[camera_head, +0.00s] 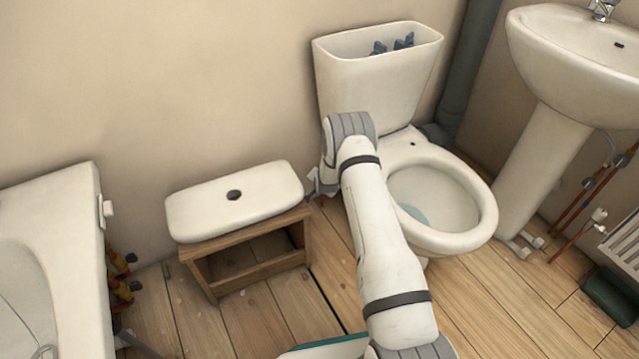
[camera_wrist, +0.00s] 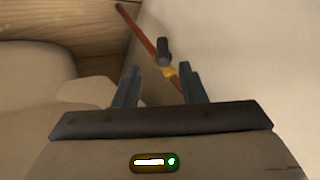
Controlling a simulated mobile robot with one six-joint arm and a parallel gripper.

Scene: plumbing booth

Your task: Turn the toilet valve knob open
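The valve shows in the wrist view as a dark knob (camera_wrist: 164,51) on a brass body (camera_wrist: 170,72), fitted to a thin copper pipe (camera_wrist: 136,25) close to the wall. My gripper (camera_wrist: 158,70) is open, with its two dark fingers apart. In that view the knob lies between and just beyond the fingertips, and I see no finger closed on it. In the head view my gripper (camera_head: 315,184) is low by the wall, between the toilet (camera_head: 375,75) and a wooden stool. The knob cannot be made out there; my arm covers much of that spot.
The wooden stool (camera_head: 255,268) with the cistern lid (camera_head: 235,203) on it stands left of my gripper. The toilet bowl (camera_head: 465,240) is right of my arm. A bathtub (camera_head: 60,215) is at far left, a pedestal sink (camera_head: 575,60) at right. Some floorboards in front are clear.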

